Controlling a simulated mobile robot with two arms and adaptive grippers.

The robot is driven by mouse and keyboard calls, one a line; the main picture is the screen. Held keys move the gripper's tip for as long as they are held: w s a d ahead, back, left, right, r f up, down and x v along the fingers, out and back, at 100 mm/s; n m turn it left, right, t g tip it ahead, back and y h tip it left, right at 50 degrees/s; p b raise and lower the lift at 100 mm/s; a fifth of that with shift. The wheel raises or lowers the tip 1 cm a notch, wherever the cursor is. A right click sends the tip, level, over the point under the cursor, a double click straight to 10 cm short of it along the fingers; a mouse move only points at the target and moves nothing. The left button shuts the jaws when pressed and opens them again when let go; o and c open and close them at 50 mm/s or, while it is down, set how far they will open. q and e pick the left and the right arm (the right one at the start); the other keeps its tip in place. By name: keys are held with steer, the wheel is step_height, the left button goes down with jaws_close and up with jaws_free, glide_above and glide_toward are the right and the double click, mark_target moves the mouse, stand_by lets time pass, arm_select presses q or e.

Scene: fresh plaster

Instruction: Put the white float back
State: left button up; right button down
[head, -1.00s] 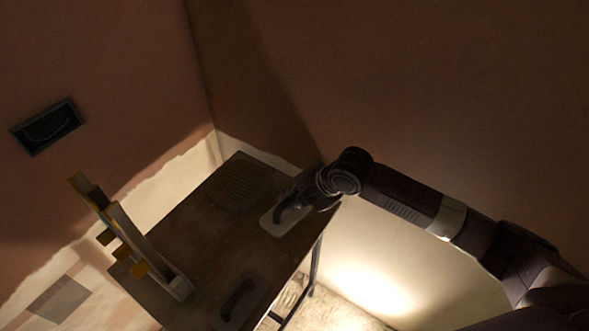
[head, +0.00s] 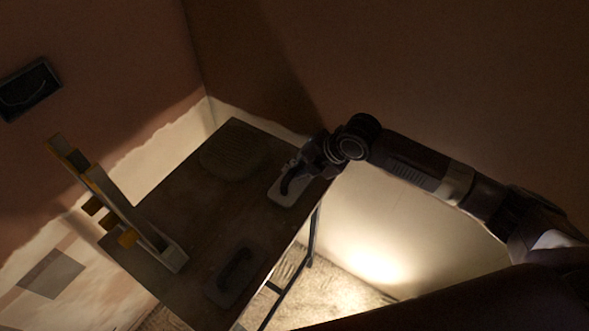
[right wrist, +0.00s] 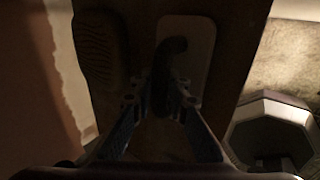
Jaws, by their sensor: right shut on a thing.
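The white float (head: 281,194) is a pale, rounded plate with a dark handle at the far right edge of the dark board (head: 190,215). It also shows in the right wrist view (right wrist: 203,40), over the board, with its handle running toward my gripper. My right gripper (head: 299,170) is shut on the float's handle, and the arm comes in from the right. In the right wrist view, the fingers (right wrist: 162,98) close around the handle's near end. I cannot tell whether the plate touches the board. My left gripper is not in view.
A dark float (head: 222,292) lies at the board's near right. An oval ridged pad (head: 230,157) lies at its far end. A tall yellow and grey tool (head: 115,205) stands along the left edge. Walls close in behind and left. The board's middle is clear.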

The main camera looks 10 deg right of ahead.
steer(key=shift+f, duration=0.45)
stand_by(0.5)
steer(key=c, duration=1.8)
jaws_free()
steer(key=shift+s+d+r+p, duration=0.2)
steer(key=shift+d+r+p, duration=0.05)
steer(key=shift+r+p, duration=0.5)
steer(key=p+v, duration=0.6)
steer(key=shift+s+d, duration=0.15)
steer(key=shift+s, duration=0.05)
